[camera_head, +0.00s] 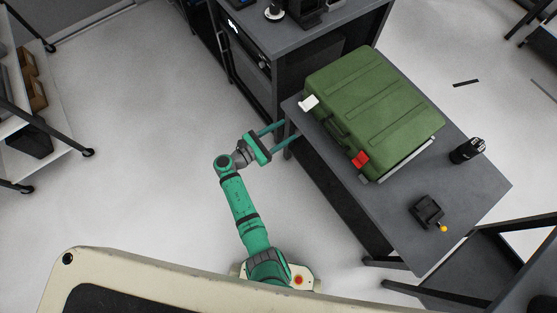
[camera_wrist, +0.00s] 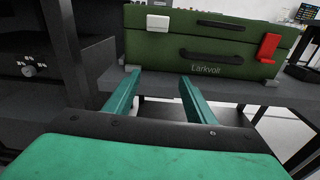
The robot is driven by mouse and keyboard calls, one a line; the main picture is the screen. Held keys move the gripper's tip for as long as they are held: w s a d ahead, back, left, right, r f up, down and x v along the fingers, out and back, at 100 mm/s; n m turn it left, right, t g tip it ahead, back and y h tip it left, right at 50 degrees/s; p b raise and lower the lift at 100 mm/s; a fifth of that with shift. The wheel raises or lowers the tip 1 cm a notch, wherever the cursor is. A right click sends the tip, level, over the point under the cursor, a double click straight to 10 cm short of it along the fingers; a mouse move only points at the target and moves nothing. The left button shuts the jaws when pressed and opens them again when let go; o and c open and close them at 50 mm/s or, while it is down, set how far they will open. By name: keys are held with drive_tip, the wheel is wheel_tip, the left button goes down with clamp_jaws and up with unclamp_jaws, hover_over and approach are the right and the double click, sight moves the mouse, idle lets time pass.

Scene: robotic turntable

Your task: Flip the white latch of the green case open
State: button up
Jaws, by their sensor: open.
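The green case (camera_head: 372,108) lies shut on the grey table, its front side turned toward my arm. Its white latch (camera_head: 309,102) is at the left end of that side; in the wrist view the white latch (camera_wrist: 158,22) sits high on the front at the left. A red latch (camera_head: 359,159) is at the other end, also in the wrist view (camera_wrist: 268,47). A dark handle (camera_wrist: 211,56) lies between them. My gripper (camera_head: 285,130) is open and empty, in front of the case and apart from it. In the wrist view my gripper's fingers (camera_wrist: 160,82) point at the case's front below the white latch.
The grey table (camera_head: 459,190) carries a black drill-like tool (camera_head: 467,150) and a small black device (camera_head: 428,211) with a yellow knob, right of the case. A dark cabinet (camera_head: 243,55) stands behind left. Open floor lies left of my arm.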

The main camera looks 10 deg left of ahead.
drive_tip(key=s+f+m+g+y, duration=0.3)
drive_tip(key=s+f+m+y, duration=0.2)
drive_tip(key=s+f, duration=0.7)
drive_tip(key=shift+s+d+f+m+y, duration=0.4)
drive_tip(key=shift+s+y, duration=0.5)
drive_tip(key=shift+s, duration=0.5)
drive_tip(key=shift+d, duration=0.1)
drive_tip(key=s+r+m+y, duration=0.2)
drive_tip(key=s+r+m, duration=0.15)
drive_tip(key=s, duration=0.35)
drive_tip(key=s+r+m+y, duration=0.2)
drive_tip(key=s+m+y, duration=0.1)
drive_tip(key=s+m, duration=0.3)
drive_tip(key=s+d+r+m+t, duration=0.2)
drive_tip(key=r+m, duration=0.1)
drive_tip(key=r, duration=0.6)
drive_tip(key=s+d+r+m+t, duration=0.2)
drive_tip(key=s+r+m, duration=0.1)
drive_tip(key=r, duration=0.6)
drive_tip(key=s+d+r+m+t, duration=0.2)
drive_tip(key=r+m, duration=0.3)
drive_tip(key=r, duration=0.4)
drive_tip(key=shift+s+r, duration=0.35)
drive_tip(key=shift+s, duration=0.2)
